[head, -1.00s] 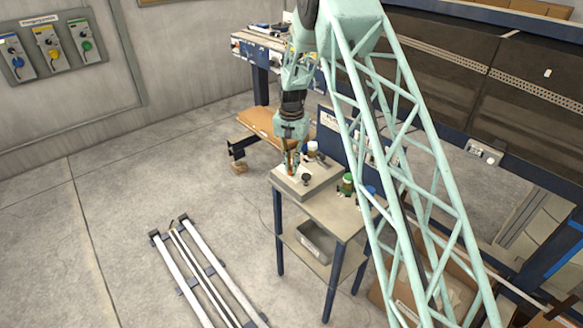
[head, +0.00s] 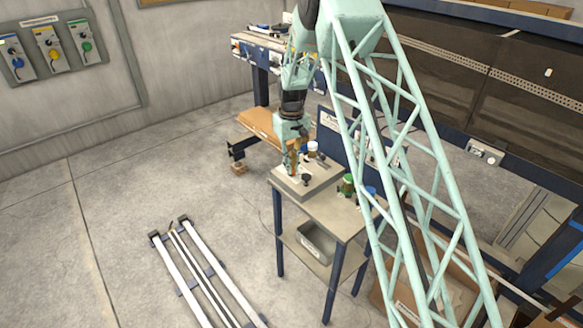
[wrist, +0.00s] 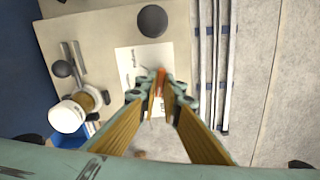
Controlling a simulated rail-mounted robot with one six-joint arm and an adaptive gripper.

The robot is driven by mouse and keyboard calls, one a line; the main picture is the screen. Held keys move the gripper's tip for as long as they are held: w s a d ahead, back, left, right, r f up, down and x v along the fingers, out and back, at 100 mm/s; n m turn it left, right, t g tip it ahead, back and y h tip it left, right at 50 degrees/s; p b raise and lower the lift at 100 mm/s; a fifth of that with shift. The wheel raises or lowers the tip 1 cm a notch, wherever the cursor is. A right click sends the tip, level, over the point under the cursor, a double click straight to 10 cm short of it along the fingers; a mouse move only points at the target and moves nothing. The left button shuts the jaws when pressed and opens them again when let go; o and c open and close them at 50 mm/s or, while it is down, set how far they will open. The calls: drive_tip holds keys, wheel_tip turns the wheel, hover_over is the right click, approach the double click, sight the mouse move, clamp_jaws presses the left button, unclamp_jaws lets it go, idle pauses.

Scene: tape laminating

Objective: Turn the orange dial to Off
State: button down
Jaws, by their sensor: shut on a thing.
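The orange dial (wrist: 162,79) shows as a narrow orange strip between my fingertips in the wrist view, over a white label (wrist: 128,62) with dark lettering. Most of the dial is hidden by the fingers, so its pointing direction cannot be read. My gripper (wrist: 161,88) is shut on it. In the head view my gripper (head: 292,173) points down onto the raised plate (head: 301,192) on top of the small table.
A black knob (wrist: 152,21) stands near the label. A white-capped jar (wrist: 67,116) and a green jar (head: 347,184) are on the table (head: 345,221). White rails (head: 207,280) lie on the floor. Wall dials hang at the upper left (head: 48,46).

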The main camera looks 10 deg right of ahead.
drive_tip(key=shift+n, duration=1.2)
drive_tip(key=c, duration=2.8)
unclamp_jaws()
drive_tip(key=shift+r, duration=0.2)
wheel_tip(320, 180, up, 12)
drive_tip(key=shift+f, duration=0.15)
